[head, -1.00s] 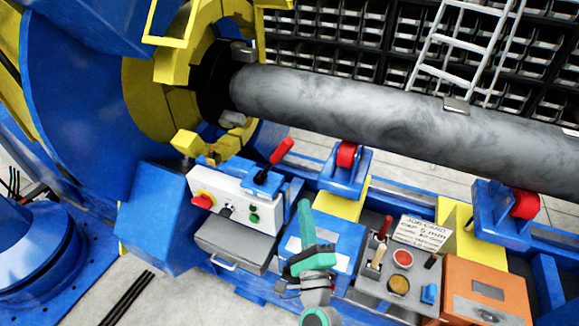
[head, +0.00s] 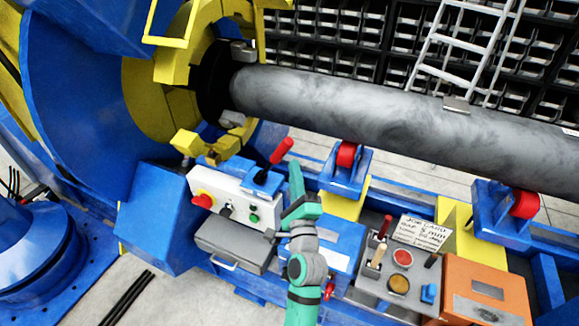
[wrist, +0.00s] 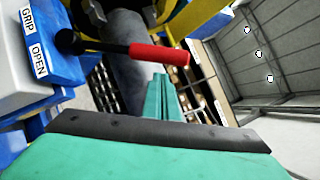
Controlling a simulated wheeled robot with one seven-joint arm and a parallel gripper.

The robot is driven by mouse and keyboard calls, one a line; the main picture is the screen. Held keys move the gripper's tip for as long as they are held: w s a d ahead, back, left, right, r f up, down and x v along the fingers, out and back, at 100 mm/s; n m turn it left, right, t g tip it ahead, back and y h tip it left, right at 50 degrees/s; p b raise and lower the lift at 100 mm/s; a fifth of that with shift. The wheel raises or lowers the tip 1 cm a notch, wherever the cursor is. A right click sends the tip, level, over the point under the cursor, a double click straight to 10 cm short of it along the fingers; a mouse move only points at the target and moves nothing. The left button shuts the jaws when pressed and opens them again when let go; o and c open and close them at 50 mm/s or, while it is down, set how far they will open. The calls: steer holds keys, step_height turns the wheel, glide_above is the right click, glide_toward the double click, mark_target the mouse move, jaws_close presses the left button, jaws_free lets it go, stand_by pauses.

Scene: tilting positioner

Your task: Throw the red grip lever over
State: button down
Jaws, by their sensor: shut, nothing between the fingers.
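The red grip lever (head: 281,151) has a black shaft rising from a blue block (head: 262,180) on the white control box, and leans up to the right in the head view. In the wrist view the red lever grip (wrist: 160,54) crosses above my fingertips. Labels GRIP and OPEN (wrist: 38,62) show on the blue block there. My green gripper (head: 295,172) is shut and empty, its fingers pointing up just right of the lever. The closed fingertips (wrist: 159,82) appear close under the grip; I cannot tell whether they touch it.
The white control box (head: 228,205) carries a red knob on yellow and a green button. A grey pipe (head: 390,110) lies over red rollers (head: 346,154).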

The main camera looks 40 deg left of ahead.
steer(key=shift+a+r, duration=0.25)
steer(key=shift+a, duration=0.25)
steer(key=shift+a+r, duration=0.2)
steer(key=shift+a, duration=0.25)
steer(key=shift+w, duration=0.2)
